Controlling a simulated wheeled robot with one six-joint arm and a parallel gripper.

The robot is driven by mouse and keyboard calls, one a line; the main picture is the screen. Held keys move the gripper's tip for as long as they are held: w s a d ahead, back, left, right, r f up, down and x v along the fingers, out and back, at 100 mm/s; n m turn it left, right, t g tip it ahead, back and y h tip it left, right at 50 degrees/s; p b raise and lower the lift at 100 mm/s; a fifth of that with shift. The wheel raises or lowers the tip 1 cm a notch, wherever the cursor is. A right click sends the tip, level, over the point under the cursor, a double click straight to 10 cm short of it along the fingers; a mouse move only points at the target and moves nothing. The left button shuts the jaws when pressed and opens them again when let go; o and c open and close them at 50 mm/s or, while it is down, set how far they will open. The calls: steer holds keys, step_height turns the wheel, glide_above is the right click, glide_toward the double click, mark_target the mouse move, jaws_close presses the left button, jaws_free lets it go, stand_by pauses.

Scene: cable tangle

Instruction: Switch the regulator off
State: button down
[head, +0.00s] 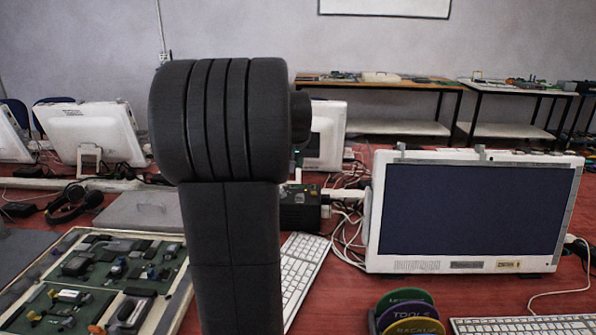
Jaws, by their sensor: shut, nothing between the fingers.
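A small dark box (302,210) with small coloured marks on its top and front stands on the red table, just right of my arm. It may be the regulator, but my arm hides its left part, and its switch cannot be made out. My own thick dark arm link fills the middle of the head view. My gripper does not show; it is out of sight, perhaps behind the arm.
Loose cables (347,235) lie tangled right of the box. A monitor (470,212) stands at right, with a disc rack (408,315) before it. A white keyboard (301,272) lies near the arm. A board of electronic parts (98,285) and headphones (75,203) are at left.

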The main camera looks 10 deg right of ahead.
glide_above(299, 196)
steer(key=f, duration=0.6)
steer(key=shift+s+a+f+b, duration=0.1)
steer(key=shift+s+f+b, duration=0.1)
steer(key=shift+s+b, duration=0.15)
step_height(299, 196, down, 3)
steer(key=shift+w+r+b, duration=0.15)
steer(key=shift+b, duration=0.2)
steer(key=shift+s+f, duration=0.2)
steer(key=shift+f, duration=0.6)
steer(key=shift+f+b, duration=0.1)
steer(key=shift+b, duration=0.2)
steer(key=b, duration=0.1)
steer(key=f+b, duration=0.1)
steer(key=b, duration=0.1)
steer(key=shift+s+a+t, duration=0.1)
steer(key=shift+s+t, duration=0.1)
steer(key=shift+t, duration=0.1)
steer(key=shift+r, duration=0.3)
steer(key=shift+p, duration=0.35)
